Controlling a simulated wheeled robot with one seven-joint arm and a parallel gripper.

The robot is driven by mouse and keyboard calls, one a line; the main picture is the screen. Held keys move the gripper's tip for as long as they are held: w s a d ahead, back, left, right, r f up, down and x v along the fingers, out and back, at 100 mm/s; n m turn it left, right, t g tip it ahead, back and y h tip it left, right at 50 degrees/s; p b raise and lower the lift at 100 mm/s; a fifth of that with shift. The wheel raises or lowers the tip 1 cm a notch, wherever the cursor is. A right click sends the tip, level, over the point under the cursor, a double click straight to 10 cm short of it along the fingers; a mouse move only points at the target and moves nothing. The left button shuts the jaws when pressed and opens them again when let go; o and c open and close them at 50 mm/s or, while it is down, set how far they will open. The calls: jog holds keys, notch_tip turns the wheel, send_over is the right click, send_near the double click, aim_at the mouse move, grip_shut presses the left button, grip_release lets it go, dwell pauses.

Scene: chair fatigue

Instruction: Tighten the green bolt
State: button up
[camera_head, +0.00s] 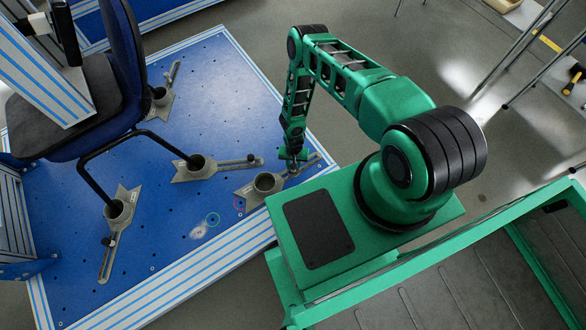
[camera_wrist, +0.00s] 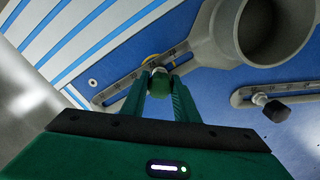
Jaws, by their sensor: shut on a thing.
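The green bolt (camera_wrist: 160,84) sits between the two fingers of my gripper (camera_wrist: 160,76) in the wrist view, and the gripper is shut on it. Its pale lower end meets the slotted arm (camera_wrist: 120,90) of a grey clamp. A yellowish ring shows just behind it. In the head view, my gripper (camera_head: 292,155) points down over the slotted arm of the near grey clamp (camera_head: 247,194). The bolt is hard to make out there among the green fingers. How far the bolt is screwed in cannot be told.
A chair (camera_head: 125,50) stands on the blue plate (camera_head: 215,75), its legs in other grey clamps (camera_head: 187,174). A black-knobbed bolt (camera_wrist: 276,110) sits in another slot to the right in the wrist view. Striped rails border the plate. A small hammer (camera_head: 573,80) lies at the far right.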

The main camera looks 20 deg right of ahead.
jog(key=shift+m, duration=0.3)
jog(key=m, duration=0.3)
jog(key=shift+m, duration=0.3)
jog(key=o, duration=1.1)
jog(key=shift+c, duration=0.2)
jog(key=n, duration=0.4)
